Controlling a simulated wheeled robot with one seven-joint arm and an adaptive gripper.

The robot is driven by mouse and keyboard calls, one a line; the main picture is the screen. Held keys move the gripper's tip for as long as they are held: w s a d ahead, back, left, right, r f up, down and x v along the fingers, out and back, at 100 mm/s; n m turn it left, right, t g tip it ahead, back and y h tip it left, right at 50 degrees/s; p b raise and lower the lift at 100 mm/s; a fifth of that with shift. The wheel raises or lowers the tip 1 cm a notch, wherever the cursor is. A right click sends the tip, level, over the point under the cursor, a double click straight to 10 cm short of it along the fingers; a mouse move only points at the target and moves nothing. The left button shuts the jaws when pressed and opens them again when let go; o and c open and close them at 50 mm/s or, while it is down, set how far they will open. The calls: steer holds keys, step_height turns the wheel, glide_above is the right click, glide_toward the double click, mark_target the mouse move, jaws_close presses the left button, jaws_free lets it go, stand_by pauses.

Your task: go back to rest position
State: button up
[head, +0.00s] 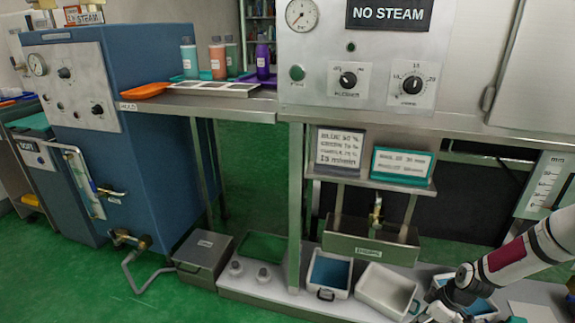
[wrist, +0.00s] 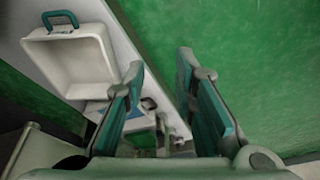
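My gripper (wrist: 160,72) shows in the wrist view with its two teal-padded fingers apart and nothing between them. In the head view my gripper (head: 442,312) is at the lower right, low over the shelf with the bins, and is partly cut off by the bottom edge. In the wrist view a white bin (wrist: 68,65) with a teal handle lies to the left of the fingers. I cannot tell whether the gripper touches anything.
A steel machine (head: 450,55) stands above. A blue cabinet (head: 150,130) stands left. Green floor (head: 75,280) is clear at lower left.

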steer(key=s+a+r+m+g+h, duration=0.1)
steer(key=s+a+r+m, duration=0.15)
steer(key=r, duration=0.85)
steer(key=s+a+r+m+h, duration=0.1)
steer(key=s+a+r+h, duration=0.15)
steer(key=r, duration=0.95)
steer(key=s+a+r+m+g, duration=0.1)
steer(key=s+a+r, duration=0.25)
steer(key=r, duration=0.75)
steer(key=s+a+r+m, duration=0.2)
steer(key=s+a+r, duration=0.2)
steer(key=s, duration=0.4)
steer(key=s+a+r+m, duration=0.2)
steer(key=s+a+r, duration=0.15)
steer(key=s, duration=0.55)
steer(key=s+a+r+m, duration=0.2)
steer(key=s+a+r, duration=0.2)
steer(key=s, duration=0.4)
step_height(320, 180, up, 36)
steer(key=t+p, duration=0.4)
steer(key=p, duration=3)
steer(key=shift+d+r+y, duration=0.2)
steer(key=shift+d+y, duration=0.15)
steer(key=shift+y, duration=0.1)
steer(key=shift+n, duration=0.25)
